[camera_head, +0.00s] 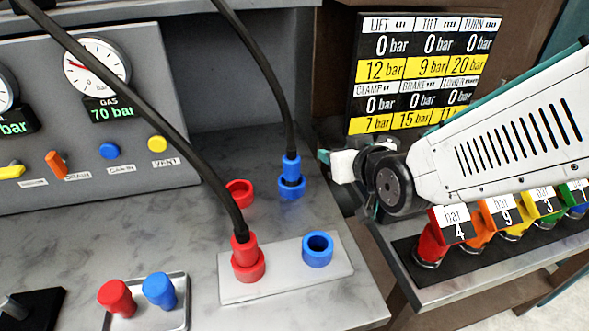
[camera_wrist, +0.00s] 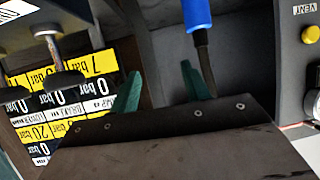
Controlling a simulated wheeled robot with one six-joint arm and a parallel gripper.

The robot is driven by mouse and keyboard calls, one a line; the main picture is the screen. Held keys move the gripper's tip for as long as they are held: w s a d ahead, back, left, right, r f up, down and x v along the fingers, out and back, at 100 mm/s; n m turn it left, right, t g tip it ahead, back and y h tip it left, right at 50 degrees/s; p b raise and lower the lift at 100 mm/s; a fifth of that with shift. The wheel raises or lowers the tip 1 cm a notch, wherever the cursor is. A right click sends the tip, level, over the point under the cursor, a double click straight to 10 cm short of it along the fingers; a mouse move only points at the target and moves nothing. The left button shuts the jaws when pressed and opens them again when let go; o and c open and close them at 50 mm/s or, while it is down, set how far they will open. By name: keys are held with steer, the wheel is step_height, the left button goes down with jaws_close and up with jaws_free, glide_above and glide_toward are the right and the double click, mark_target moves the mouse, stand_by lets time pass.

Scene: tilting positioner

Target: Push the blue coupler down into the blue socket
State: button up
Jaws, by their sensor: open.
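The blue coupler (camera_head: 291,166) hangs on a black hose and stands upright at a blue ring (camera_head: 291,190) at the back of the bench. Whether it is seated there I cannot tell. The blue socket (camera_head: 317,249) on the pale plate is open and empty. My gripper (camera_head: 338,168) is to the right of the coupler, apart from it. In the wrist view, which is upside down, my gripper (camera_wrist: 162,88) is open with nothing between its teal fingers. The coupler (camera_wrist: 197,14) and its hose show beyond, near the right finger.
A red coupler (camera_head: 244,252) with its own hose stands in the red socket on the pale plate (camera_head: 290,285). An empty red ring (camera_head: 239,190) lies behind it. A small tray (camera_head: 180,318) holds red and blue caps. A gauge panel is at left, a pressure board (camera_head: 424,75) behind.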

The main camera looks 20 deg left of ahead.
steer(key=n+y, duration=0.1)
steer(key=y, duration=0.1)
glide_toward(294, 155)
steer(key=x, duration=0.4)
steer(key=shift+s+a+f, duration=0.1)
steer(key=shift+a+f, duration=0.05)
steer(key=shift+a, duration=0.1)
steer(key=x, duration=0.7)
steer(key=shift+w+d, duration=0.15)
steer(key=shift+w, duration=0.05)
jaws_close()
